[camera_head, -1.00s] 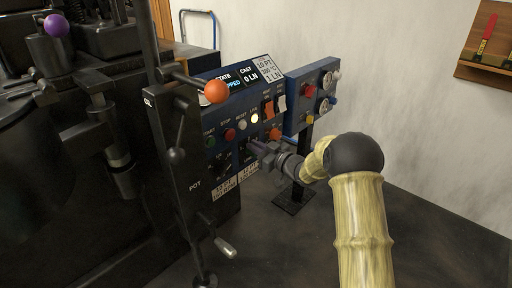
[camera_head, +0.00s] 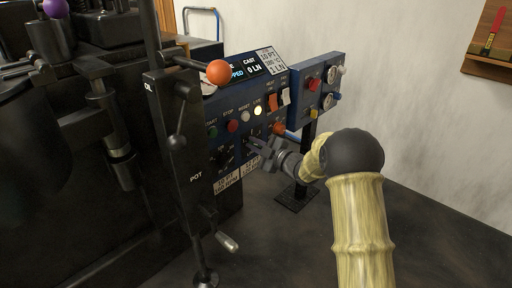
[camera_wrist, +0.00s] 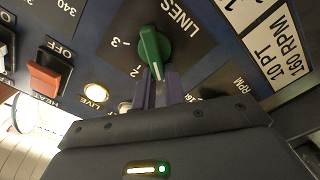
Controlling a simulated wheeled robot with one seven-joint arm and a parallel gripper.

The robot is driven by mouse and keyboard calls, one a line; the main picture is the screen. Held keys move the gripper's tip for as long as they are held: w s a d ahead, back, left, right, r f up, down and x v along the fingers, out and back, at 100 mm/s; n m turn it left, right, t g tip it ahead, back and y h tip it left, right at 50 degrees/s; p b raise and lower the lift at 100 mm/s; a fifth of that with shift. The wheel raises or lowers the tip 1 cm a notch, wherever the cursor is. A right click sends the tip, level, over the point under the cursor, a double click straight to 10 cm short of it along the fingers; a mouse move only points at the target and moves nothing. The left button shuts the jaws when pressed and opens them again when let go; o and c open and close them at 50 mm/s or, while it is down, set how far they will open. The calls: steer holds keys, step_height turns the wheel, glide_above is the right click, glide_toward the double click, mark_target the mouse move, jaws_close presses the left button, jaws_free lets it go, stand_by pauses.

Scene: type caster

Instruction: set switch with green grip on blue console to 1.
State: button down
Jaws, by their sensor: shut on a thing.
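The blue console (camera_head: 246,102) stands left of my gripper in the head view. The green grip (camera_wrist: 152,45) of the LINES switch is in the upper middle of the wrist view. My gripper (camera_wrist: 160,78) is shut on this grip, its two purple fingers at the grip's lower end. A white line on the grip points down in the picture, between the fingers. The marks 3 and 2 show left of the grip; mark 1 cannot be made out near the fingers. In the head view my gripper (camera_head: 256,146) is at the console face and the green grip cannot be made out.
A red HEAT switch (camera_wrist: 43,79) and a lit LIVE lamp (camera_wrist: 95,94) are beside the LINES dial. An orange ball lever (camera_head: 219,72) stands in front of the console. A second blue box (camera_head: 318,92) stands right of it. Dark floor lies open below.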

steer(key=shift+d+f+n+b, duration=0.15)
steer(key=shift+f+n+b, duration=0.15)
steer(key=shift+f+n, duration=0.3)
steer(key=c, duration=1.5)
jaws_free()
steer(key=shift+r, duration=0.1)
steer(key=shift+o, duration=0.2)
steer(key=shift+r, duration=0.1)
steer(key=p+v, duration=0.6)
steer(key=v, duration=1.1)
steer(key=shift+s, duration=0.2)
steer(key=shift+d, duration=0.15)
